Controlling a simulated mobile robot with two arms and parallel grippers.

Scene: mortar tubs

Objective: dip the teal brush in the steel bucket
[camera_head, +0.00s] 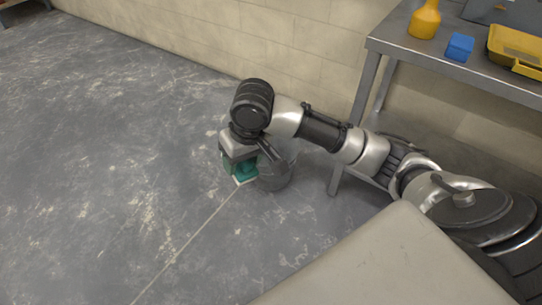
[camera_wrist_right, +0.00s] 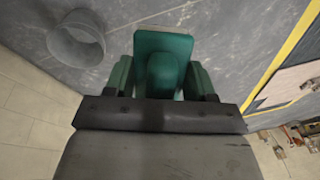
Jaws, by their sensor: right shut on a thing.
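My right gripper (camera_head: 240,168) is shut on the teal brush (camera_head: 246,170) and holds it low over the floor in the head view. In the right wrist view the brush (camera_wrist_right: 163,65) sits between the two green fingers of the gripper (camera_wrist_right: 160,80). The grey steel bucket (camera_head: 275,178) is just right of the brush in the head view, partly hidden by my right arm. In the right wrist view the bucket (camera_wrist_right: 76,42) is at the upper left, apart from the brush. My left gripper is not in view.
A steel table (camera_head: 455,68) stands at the upper right with a yellow bottle (camera_head: 425,20), a blue block (camera_head: 459,47) and a yellow container (camera_head: 515,50) on it. A block wall (camera_head: 270,38) runs behind. The concrete floor (camera_head: 110,160) at left is clear.

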